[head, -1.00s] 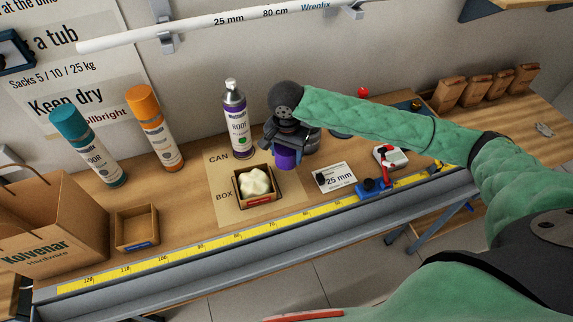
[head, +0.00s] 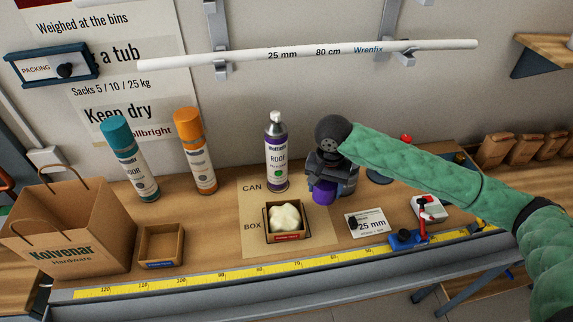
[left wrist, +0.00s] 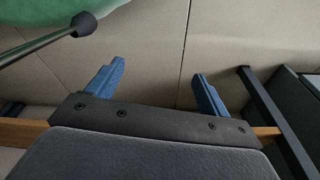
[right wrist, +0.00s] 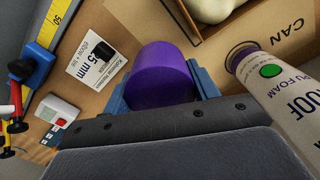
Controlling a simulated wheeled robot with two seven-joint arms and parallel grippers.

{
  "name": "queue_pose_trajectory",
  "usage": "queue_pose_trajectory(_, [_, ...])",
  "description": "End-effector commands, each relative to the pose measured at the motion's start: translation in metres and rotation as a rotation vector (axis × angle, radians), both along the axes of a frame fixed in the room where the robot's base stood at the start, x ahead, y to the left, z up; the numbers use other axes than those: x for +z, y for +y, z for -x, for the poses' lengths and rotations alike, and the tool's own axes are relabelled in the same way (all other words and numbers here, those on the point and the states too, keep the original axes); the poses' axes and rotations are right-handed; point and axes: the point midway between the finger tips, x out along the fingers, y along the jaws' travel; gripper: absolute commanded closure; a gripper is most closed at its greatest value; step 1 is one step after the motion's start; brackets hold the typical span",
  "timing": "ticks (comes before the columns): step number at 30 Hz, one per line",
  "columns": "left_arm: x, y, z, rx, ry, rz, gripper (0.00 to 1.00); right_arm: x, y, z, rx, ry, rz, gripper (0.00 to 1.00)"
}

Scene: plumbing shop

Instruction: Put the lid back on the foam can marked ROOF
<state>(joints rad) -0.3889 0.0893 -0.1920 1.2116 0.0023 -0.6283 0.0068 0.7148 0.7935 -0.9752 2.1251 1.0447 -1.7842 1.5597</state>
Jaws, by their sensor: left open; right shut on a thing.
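The foam can marked ROOF (head: 276,155) stands upright on the mat by the word CAN. Its top is bare, with a silvery nozzle end and no lid on it. It also shows at the right of the right wrist view (right wrist: 285,95). My right gripper (head: 322,185) is shut on the purple lid (head: 323,193), just right of the can and apart from it. The lid fills the space between the blue fingers in the right wrist view (right wrist: 163,75). My left gripper (left wrist: 158,88) is open and empty in the left wrist view, over the floor. It is not in the head view.
A box (head: 309,224) holding a whitish lump stands in front of the can. Teal-capped (head: 131,160) and orange-capped (head: 194,150) cans stand at left, near a paper bag (head: 70,228) and an empty tray (head: 143,246). A white pipe (head: 230,60) hangs above. A card (head: 364,224) lies right.

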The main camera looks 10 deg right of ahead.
Motion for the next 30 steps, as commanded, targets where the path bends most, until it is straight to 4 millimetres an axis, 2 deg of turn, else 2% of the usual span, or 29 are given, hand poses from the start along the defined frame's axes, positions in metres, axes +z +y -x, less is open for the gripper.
queue_pose_trajectory(1, [0.002,-0.002,-0.003,0.002,0.001,0.002,0.2,-0.01,-0.004,-0.002,0.063,0.001,0.0,0.65])
queue_pose_trajectory(3, [0.01,-0.005,-0.007,0.004,0.007,0.005,0.2,-0.017,-0.008,-0.006,0.159,0.002,0.001,0.65])
queue_pose_trajectory(10, [0.031,-0.013,-0.015,0.009,0.023,0.01,0.2,-0.032,-0.02,-0.013,0.395,-0.001,0.001,0.65])
queue_pose_trajectory(15, [0.037,-0.014,-0.016,0.01,0.029,0.012,0.2,-0.035,-0.023,-0.015,0.46,-0.001,0.001,0.65])
queue_pose_trajectory(23, [0.038,-0.014,-0.016,0.01,0.029,0.012,0.2,-0.035,-0.023,-0.015,0.465,-0.001,0.001,0.65])
queue_pose_trajectory(27, [0.038,-0.014,-0.017,0.011,0.029,0.012,0.47,-0.035,-0.023,-0.015,0.465,-0.001,0.001,0.65])
queue_pose_trajectory(30, [0.038,-0.016,-0.018,0.012,0.027,0.013,0.64,-0.035,-0.023,-0.015,0.465,0.0,0.001,0.65])
